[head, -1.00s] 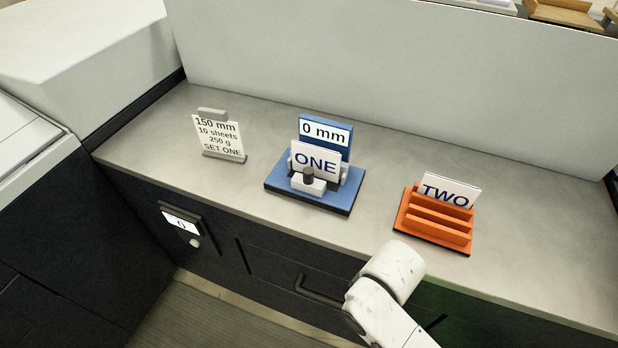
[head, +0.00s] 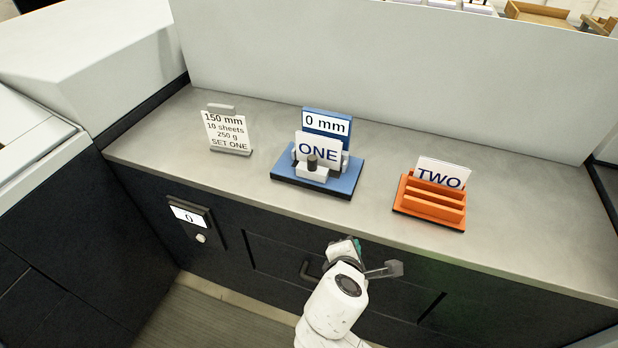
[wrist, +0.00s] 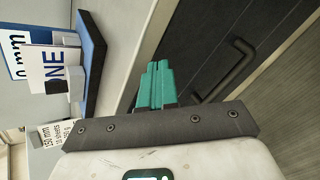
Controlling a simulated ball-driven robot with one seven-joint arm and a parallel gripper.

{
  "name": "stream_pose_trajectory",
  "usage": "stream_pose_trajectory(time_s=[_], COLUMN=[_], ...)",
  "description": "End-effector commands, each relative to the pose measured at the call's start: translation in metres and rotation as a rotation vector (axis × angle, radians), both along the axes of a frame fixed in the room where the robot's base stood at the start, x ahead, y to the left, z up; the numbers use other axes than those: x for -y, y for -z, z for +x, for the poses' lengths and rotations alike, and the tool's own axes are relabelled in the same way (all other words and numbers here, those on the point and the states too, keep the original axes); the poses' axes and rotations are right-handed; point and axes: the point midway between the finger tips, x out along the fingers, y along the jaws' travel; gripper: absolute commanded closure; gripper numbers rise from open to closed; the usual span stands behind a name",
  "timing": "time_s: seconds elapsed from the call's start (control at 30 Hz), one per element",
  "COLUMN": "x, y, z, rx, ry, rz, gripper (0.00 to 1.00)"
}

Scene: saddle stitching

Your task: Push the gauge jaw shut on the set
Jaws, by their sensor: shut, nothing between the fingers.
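The blue gauge (head: 343,183) stands on the counter with a "0 mm" display at its back. The white set card marked "ONE" (head: 318,149) stands upright in it. The gauge jaw (head: 312,171), a white block with a dark knob, is in front of the card; whether it touches the card I cannot tell. My gripper (head: 354,244) is in front of the counter, below and to the right of the gauge, apart from it. In the wrist view its teal fingers (wrist: 156,86) are together and empty, with the blue gauge base (wrist: 92,60) at the upper left.
An orange rack (head: 432,205) holds a card marked "TWO" (head: 443,173) to the right. A sign reading "150 mm, 10 sheets, 250 g, SET ONE" (head: 226,131) stands left. The dark cabinet front has a handle (head: 308,270) and a small display reading 0 (head: 188,216). The counter between gauge and rack is clear.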

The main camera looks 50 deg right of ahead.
Motion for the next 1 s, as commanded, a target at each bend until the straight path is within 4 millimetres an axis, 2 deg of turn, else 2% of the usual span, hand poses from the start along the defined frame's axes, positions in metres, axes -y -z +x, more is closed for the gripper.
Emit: stream_pose_trajectory(time_s=[0.27, 0.5, 0.67, 0.83, 1.0], x=[-0.007, -0.039, -0.053, -0.044, -0.019], y=[-0.031, -0.070, -0.080, -0.083, -0.084], z=[0.033, 0.076, 0.089, 0.097, 0.113], rx=[-0.181, -0.458, -0.553, -0.568, -0.566], ry=[-0.216, -0.440, -0.495, -0.498, -0.496], rz=[-0.343, -0.791, -0.932, -0.951, -0.948], gripper=[1.00, 1.00, 1.00, 1.00, 1.00])
